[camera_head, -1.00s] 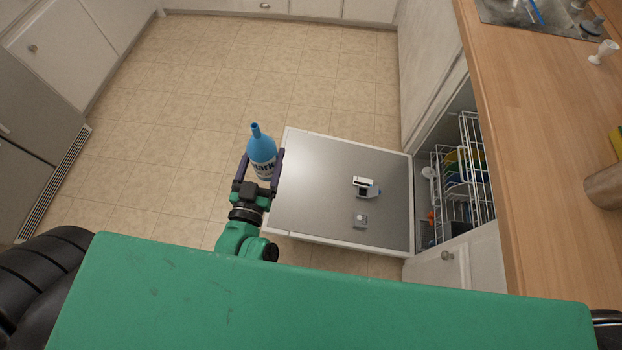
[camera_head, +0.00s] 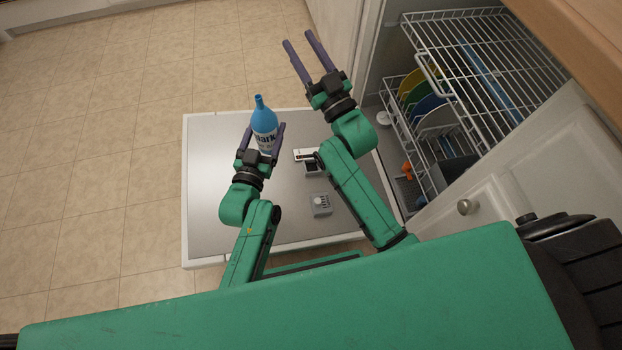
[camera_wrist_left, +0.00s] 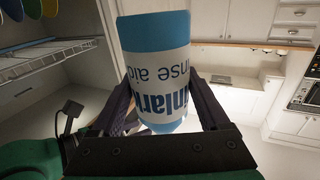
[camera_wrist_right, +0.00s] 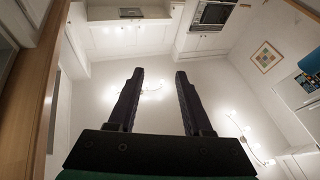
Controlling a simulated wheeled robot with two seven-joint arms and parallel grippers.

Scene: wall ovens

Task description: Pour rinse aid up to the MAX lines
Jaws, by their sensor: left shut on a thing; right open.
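My left gripper (camera_head: 262,142) is shut on a blue rinse aid bottle (camera_head: 264,120) with a white label. In the left wrist view the bottle (camera_wrist_left: 155,60) fills the middle between the fingers. The dispenser (camera_head: 312,169), with its open lid (camera_head: 305,154), is set in the door, right of the bottle and partly hidden by my right arm. A second small grey compartment (camera_head: 320,204) is nearer me. My right gripper (camera_head: 303,48) is open and empty, beyond the door's far edge. MAX lines are too small to see.
The dishwasher's upper rack (camera_head: 480,60) and lower rack with coloured plates (camera_head: 425,105) stand at the right. A white cabinet door with a knob (camera_head: 467,206) is at the lower right. The tiled floor (camera_head: 90,130) on the left is clear.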

